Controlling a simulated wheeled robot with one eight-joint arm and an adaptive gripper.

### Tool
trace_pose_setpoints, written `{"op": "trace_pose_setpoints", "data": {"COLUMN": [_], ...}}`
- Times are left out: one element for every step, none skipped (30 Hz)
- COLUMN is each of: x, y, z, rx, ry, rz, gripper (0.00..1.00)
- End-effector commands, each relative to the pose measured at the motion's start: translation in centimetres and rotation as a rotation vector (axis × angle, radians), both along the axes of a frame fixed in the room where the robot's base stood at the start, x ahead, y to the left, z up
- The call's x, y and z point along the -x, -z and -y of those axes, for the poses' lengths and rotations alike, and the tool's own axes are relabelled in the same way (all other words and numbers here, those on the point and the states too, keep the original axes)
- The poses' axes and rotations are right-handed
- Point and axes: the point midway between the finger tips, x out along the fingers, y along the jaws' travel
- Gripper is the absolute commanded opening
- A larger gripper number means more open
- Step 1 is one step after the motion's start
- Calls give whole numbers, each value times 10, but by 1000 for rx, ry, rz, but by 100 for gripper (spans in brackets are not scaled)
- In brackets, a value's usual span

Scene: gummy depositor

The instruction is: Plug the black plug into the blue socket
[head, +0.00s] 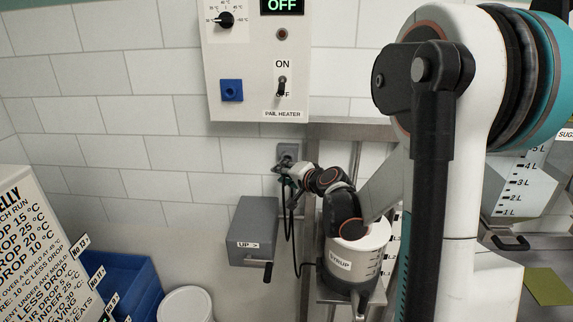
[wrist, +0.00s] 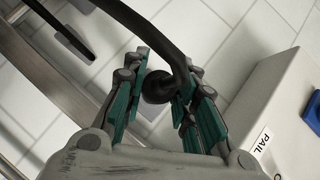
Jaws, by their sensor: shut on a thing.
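The blue socket (head: 231,90) is on the lower left of the heater panel, its face clear. A sliver of the blue socket (wrist: 313,105) also shows at the right edge of the wrist view. My gripper (head: 283,167) is below and right of it, close to a grey wall outlet (head: 290,149). In the wrist view my gripper (wrist: 163,88) has its green-padded fingers on both sides of the black plug (wrist: 158,88), whose thick cable runs up from it. I cannot tell whether the plug is touching the grey outlet.
The pail heater panel (head: 257,55) reads OFF and has a toggle switch (head: 282,85) and a knob (head: 226,19). Below are a grey box (head: 253,225) with a lever and a syrup pail (head: 352,262). The cable hangs beside the pail. Tiled wall left of the panel is clear.

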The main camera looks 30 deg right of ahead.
Motion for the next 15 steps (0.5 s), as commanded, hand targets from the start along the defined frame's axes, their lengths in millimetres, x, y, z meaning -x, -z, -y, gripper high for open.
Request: {"op": "trace_pose_setpoints", "data": {"x": [1, 2, 4, 6, 9, 12, 15, 18, 21, 24, 27, 30, 33, 35, 38], "y": [0, 0, 0, 0, 0, 0, 0, 0, 0, 0, 0, 0, 0, 0, 0], "z": [-1, -2, -3, -5, -6, -8, -10, -12, -15, -16, -18, -21, -22, -24, -26], "rx": [0, 0, 0, 0, 0, 0, 0, 0, 0, 0, 0, 0, 0, 0, 0], "ry": [0, 0, 0, 0, 0, 0, 0, 0, 0, 0, 0, 0, 0, 0, 0], "rz": [0, 0, 0, 0, 0, 0, 0, 0, 0, 0, 0, 1, 1, 1, 1], "gripper": [0, 0, 0, 0, 0, 0, 0, 0, 0, 0, 0, 0, 0, 0, 0]}}
